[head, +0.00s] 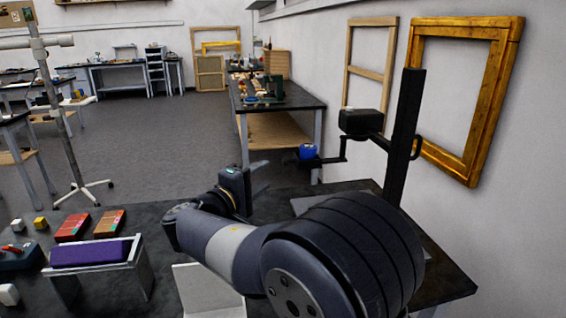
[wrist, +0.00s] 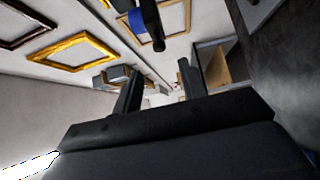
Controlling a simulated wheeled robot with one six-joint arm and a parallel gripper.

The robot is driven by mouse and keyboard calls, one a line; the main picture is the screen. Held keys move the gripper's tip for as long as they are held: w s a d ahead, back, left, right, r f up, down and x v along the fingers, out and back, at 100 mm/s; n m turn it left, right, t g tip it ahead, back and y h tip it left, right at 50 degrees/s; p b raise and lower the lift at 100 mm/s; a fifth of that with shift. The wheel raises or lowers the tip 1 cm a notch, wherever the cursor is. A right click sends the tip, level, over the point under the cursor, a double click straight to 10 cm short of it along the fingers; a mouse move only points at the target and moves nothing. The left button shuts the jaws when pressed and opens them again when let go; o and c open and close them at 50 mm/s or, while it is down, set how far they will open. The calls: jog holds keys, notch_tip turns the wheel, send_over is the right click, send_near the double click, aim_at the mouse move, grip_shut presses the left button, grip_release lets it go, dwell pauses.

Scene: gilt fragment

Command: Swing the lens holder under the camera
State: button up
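The lens holder (head: 327,161) is a thin dark arm with a blue round lens (head: 308,151) at its left end. It reaches out from a black upright post (head: 404,130). The camera (head: 362,121), a dark box, sits higher on the same post; the lens is to its left and lower, not under it. In the wrist view a dark part with a blue band (wrist: 137,22), seemingly the lens and holder, shows at the top, beyond my fingers. My gripper (wrist: 159,73) is open, with nothing between its two fingers. In the head view its fingertips are hard to make out.
On the near table (head: 180,208) are a purple-padded rest (head: 90,252), reddish boxes (head: 73,227) and small cubes. A long workbench (head: 285,104) stands behind; open floor lies left of it.

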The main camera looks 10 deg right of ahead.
aim_at(285, 162)
jog(key=p+x, duration=0.2)
jog(key=x, duration=0.8)
jog(key=shift+d, duration=0.15)
jog(key=shift+c, duration=0.3)
grip_shut()
